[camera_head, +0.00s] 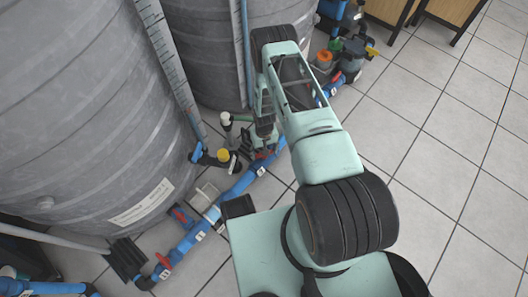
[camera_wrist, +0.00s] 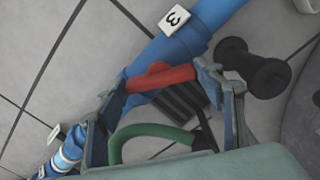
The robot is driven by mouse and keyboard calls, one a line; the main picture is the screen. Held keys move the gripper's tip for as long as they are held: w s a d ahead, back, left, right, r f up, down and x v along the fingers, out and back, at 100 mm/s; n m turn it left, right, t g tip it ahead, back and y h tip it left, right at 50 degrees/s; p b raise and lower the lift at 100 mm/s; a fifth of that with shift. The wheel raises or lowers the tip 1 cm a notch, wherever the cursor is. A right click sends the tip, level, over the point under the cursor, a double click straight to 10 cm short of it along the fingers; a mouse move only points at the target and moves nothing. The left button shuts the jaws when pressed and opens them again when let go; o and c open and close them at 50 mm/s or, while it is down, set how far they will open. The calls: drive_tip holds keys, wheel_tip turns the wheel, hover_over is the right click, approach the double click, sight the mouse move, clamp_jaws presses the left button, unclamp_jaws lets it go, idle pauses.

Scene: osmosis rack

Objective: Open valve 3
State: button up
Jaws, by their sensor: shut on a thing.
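A red valve handle (camera_wrist: 162,76) sits on the blue pipe (camera_wrist: 212,15) in the wrist view. A white tag (camera_wrist: 174,19) on the pipe beside it shows a 3, turned over in the picture. My gripper (camera_wrist: 160,82) has one finger at each end of the red handle and is shut on it. The handle lies across the picture, at an angle to the pipe's line. In the head view my gripper (camera_head: 262,150) is down at the blue pipe (camera_head: 238,184), and my arm and fingers hide most of the valve.
Large grey tanks (camera_head: 90,110) stand close on the left. Other valves with red handles (camera_head: 163,261) sit along the pipe. A yellow-capped fitting (camera_head: 223,155) is just left of my gripper. A green curved part (camera_wrist: 150,134) lies below the handle. Tiled floor (camera_head: 450,150) is clear at right.

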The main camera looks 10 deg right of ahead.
drive_tip(key=n, duration=0.6)
idle(0.7)
drive_tip(key=o, duration=1.2)
drive_tip(key=shift+c, duration=0.2)
wheel_tip(320, 180, up, 12)
drive_tip(key=shift+r, duration=0.1)
